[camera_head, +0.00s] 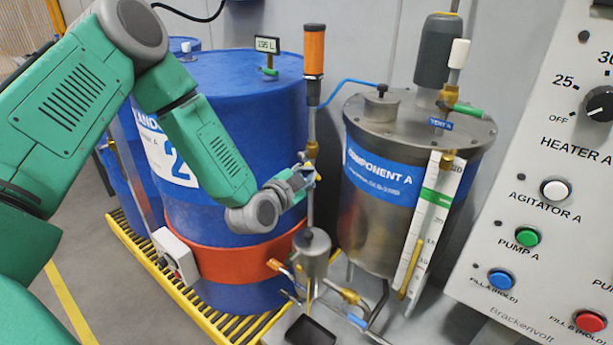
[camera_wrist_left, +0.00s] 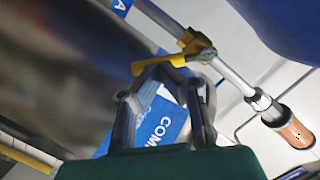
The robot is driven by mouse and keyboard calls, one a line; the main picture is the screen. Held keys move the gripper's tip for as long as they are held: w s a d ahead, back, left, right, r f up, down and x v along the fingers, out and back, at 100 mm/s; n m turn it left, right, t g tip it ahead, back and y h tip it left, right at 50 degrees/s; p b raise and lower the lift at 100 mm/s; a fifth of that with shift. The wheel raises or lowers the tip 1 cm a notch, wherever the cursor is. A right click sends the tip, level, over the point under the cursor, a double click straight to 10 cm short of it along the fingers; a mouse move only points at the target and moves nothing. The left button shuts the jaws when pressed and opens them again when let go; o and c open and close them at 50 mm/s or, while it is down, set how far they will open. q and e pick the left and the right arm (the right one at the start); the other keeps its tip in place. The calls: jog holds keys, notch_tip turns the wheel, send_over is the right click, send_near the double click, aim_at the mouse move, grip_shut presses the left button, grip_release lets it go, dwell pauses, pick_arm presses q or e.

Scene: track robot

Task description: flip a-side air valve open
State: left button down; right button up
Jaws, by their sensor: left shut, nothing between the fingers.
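A brass valve (camera_head: 312,149) with a yellow lever sits on the thin vertical pipe below the orange cylinder (camera_head: 314,50). In the left wrist view the valve (camera_wrist_left: 194,43) shows larger, and its yellow lever (camera_wrist_left: 152,63) points left, across the pipe. My left gripper (camera_head: 308,172) is shut and empty, just below the valve. In the left wrist view its fingertips (camera_wrist_left: 163,66) come together right by the lever; whether they touch it I cannot tell. My right gripper is in neither view.
A blue drum (camera_head: 235,100) with an orange band stands behind my left arm. The steel Component A tank (camera_head: 380,215) stands right of the pipe. A control panel (camera_head: 545,170) fills the right edge. A small black tray (camera_head: 310,332) lies below.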

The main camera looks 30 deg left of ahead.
pick_arm(q)
jog(key=shift+w+a+f+m+t+y+b, duration=0.1)
jog(key=shift+a+f+m+t+y+b, duration=0.25)
jog(key=shift+m, duration=1.15)
jog(key=shift+a+f+m+t+y+b, duration=0.15)
jog(key=shift+a+f+m, duration=0.35)
jog(key=shift+m, duration=1)
jog(key=shift+w+a+f+m+t+y+b, duration=0.1)
jog(key=shift+a+f+m+t+y+b, duration=0.3)
jog(key=shift+m, duration=1.1)
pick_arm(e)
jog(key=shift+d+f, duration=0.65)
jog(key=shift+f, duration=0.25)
